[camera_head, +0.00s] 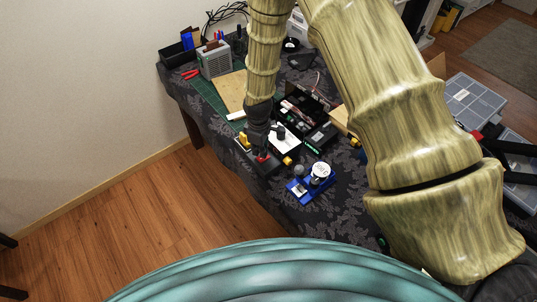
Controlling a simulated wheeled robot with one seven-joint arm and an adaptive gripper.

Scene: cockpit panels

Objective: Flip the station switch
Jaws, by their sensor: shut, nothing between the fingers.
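A small dark box (264,168) sits near the front edge of the cloth-covered table. A small red part (262,157) on its top looks like the station switch; its position is too small to tell. My gripper (260,149) is dark and points down from the arm just above the red part. It is shut and holds nothing. Its fingertips are at or very near the red part, and I cannot tell whether they touch. The gripper hides part of the box's far side.
A blue device (311,186) with a round white top stands to the right. A white-topped item (284,137) and an open black case (305,112) are close behind. A grey tool holder (215,59) stands at the back left. My arm covers much of the table's right side.

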